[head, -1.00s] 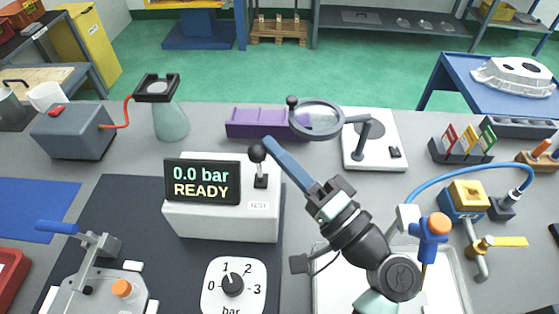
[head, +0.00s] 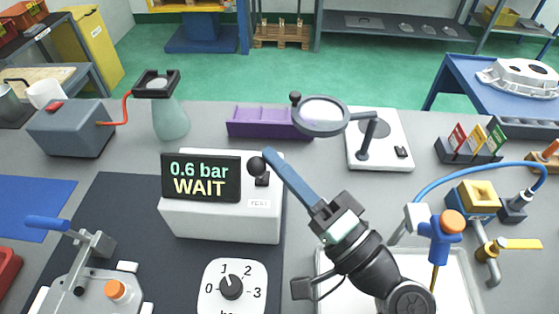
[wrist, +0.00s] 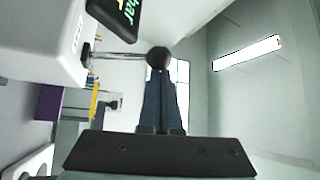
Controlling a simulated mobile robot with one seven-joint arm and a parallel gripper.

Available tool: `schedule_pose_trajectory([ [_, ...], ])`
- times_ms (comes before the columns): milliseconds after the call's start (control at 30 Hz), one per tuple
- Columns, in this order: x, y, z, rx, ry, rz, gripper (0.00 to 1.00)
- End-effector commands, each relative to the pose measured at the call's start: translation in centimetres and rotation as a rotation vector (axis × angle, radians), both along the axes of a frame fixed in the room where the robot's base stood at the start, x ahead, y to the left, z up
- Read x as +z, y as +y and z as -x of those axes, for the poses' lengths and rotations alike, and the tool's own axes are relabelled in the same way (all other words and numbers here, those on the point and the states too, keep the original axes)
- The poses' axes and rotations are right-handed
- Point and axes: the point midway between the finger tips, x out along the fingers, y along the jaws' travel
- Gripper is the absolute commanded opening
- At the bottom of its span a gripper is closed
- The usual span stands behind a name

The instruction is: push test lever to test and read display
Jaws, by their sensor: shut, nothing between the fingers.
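The white tester box (head: 220,224) stands on the dark mat. Its black display (head: 201,177) reads "0.6 bar" and "WAIT". The test lever (head: 257,166), with a round black knob, sits at the box's right side above the "TEST" label (head: 259,203) and leans to the left. In the wrist view the lever's black knob (wrist: 158,59) is right at my fingertips. My gripper (head: 268,153) is shut with nothing between its blue fingers, its tips against or very close to the knob's right side.
A dial (head: 231,287) marked 0 to 3 lies in front of the box. A clamp with a blue handle (head: 48,223) is at the left. A magnifier (head: 321,115) and a purple tray (head: 268,123) stand behind. A blue valve tool (head: 446,236) is at the right.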

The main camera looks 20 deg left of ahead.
Motion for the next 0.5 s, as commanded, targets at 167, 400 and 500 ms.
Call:
schedule_pose_trajectory([
  [167, -0.1, -0.1, 0.0, -0.001, 0.001, 0.000, 0.00],
  [400, -1.0, -2.9, 1.4, -0.005, 0.001, 0.000, 0.00],
  [500, -1.5, -4.3, 2.2, -0.005, 0.001, 0.000, 0.00],
])
